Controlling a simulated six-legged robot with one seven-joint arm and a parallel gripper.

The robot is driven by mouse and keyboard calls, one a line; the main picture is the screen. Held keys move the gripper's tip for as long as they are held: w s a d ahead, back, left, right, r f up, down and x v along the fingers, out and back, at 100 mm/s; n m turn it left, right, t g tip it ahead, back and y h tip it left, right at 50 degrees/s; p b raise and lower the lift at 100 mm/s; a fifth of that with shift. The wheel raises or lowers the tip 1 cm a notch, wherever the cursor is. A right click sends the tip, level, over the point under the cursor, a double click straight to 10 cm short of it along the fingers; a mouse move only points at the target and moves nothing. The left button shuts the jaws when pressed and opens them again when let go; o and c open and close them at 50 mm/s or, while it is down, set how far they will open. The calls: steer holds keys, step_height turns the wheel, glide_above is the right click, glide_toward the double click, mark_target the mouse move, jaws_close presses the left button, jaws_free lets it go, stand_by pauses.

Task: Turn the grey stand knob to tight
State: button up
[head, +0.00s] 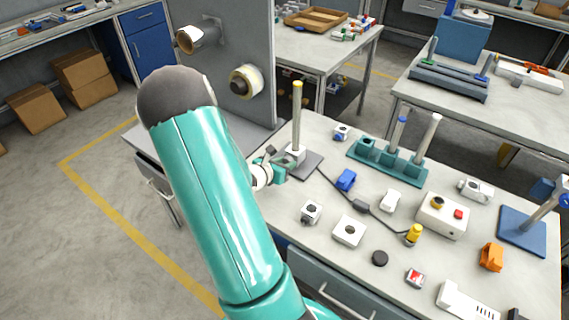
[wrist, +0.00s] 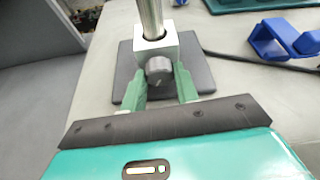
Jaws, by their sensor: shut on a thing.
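The stand has a dark square base plate (head: 310,164) near the table's left end, an upright metal rod (head: 297,115) with a yellow top, and a pale clamp block (head: 295,153). In the wrist view the clamp block (wrist: 157,46) carries the round grey knob (wrist: 159,70) on its near face, with the rod (wrist: 151,18) rising from it. My gripper (wrist: 160,78) has its two green fingers shut on the knob, one at each side. In the head view my gripper (head: 277,165) reaches the stand from the left, and the knob cannot be made out.
A blue clip (head: 346,180) lies right of the stand, with a dark cable running past it. A teal rack (head: 385,162) with upright rods stands behind. Several small white parts lie nearer the front. A grey upright panel (head: 229,50) with reels on spindles stands at the left.

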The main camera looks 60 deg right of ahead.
steer(key=m+t, duration=0.1)
steer(key=m, duration=0.1)
steer(key=m+t, duration=0.2)
steer(key=shift+s+f+h, duration=0.1)
steer(key=shift+s+h, duration=0.05)
steer(key=shift+h, duration=0.15)
steer(key=shift+a, duration=0.1)
stand_by(0.4)
steer(key=o, duration=1)
steer(key=shift+c, duration=0.2)
